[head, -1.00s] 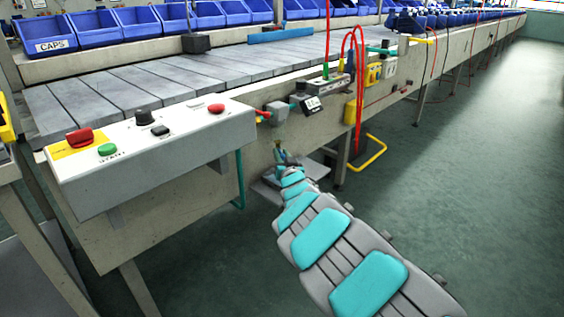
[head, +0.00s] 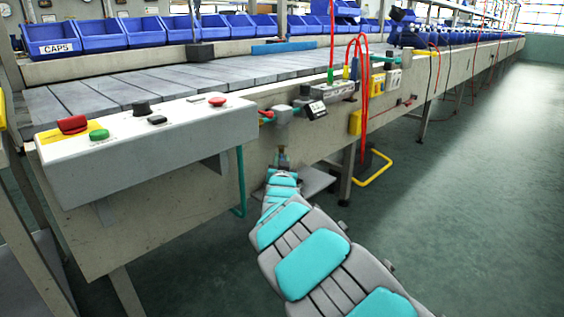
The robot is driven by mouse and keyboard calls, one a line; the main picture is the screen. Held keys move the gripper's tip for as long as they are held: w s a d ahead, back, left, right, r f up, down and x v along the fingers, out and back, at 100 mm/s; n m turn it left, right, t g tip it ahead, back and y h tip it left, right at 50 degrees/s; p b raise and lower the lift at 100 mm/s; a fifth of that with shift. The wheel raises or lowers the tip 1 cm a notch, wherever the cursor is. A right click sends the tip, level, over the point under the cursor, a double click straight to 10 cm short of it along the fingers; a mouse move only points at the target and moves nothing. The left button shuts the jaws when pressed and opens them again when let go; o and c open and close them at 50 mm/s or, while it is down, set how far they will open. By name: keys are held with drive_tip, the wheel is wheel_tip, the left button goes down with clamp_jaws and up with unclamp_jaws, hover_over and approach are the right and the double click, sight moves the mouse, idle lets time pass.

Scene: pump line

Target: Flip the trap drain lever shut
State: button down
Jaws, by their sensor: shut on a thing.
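My arm reaches forward from the bottom of the head view to the side of the pump line. My gripper (head: 282,160) is at its far end, low against the beige side panel, small and mostly hidden by my own arm links. It is shut on a small part there, in the place of the trap drain lever. The lever's shape and angle cannot be made out, and the trap is largely hidden too.
A grey control box (head: 150,140) with red, green and black buttons juts out at the left. A small gauge (head: 313,110), red hoses (head: 362,100) and a yellow floor bar (head: 375,170) are right of my gripper. Green floor (head: 460,200) is clear at the right.

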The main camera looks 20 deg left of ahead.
drive_tip(key=c, duration=0.7)
unclamp_jaws()
drive_tip(key=shift+s+a, duration=0.1)
drive_tip(key=v, duration=0.7)
drive_tip(key=shift+s, duration=0.35)
drive_tip(key=d+r+m+g+h+p, duration=0.25)
drive_tip(key=d+h, duration=0.25)
drive_tip(key=d, duration=1.2)
drive_tip(key=s+d+f+g+h+p, duration=0.1)
drive_tip(key=s+d+g, duration=0.1)
drive_tip(key=s+d, duration=0.35)
drive_tip(key=s+d+f+g+h+p, duration=0.1)
drive_tip(key=s+d+g+p, duration=0.15)
drive_tip(key=d, duration=0.55)
drive_tip(key=s+d+g+p, duration=0.2)
drive_tip(key=s+d+g, duration=0.3)
drive_tip(key=s, duration=1.5)
drive_tip(key=s+d+r+g+p, duration=0.1)
drive_tip(key=s+d+g, duration=0.5)
drive_tip(key=s, duration=1.4)
drive_tip(key=d+p, duration=0.1)
drive_tip(key=d, duration=0.1)
drive_tip(key=shift+d+p, duration=0.4)
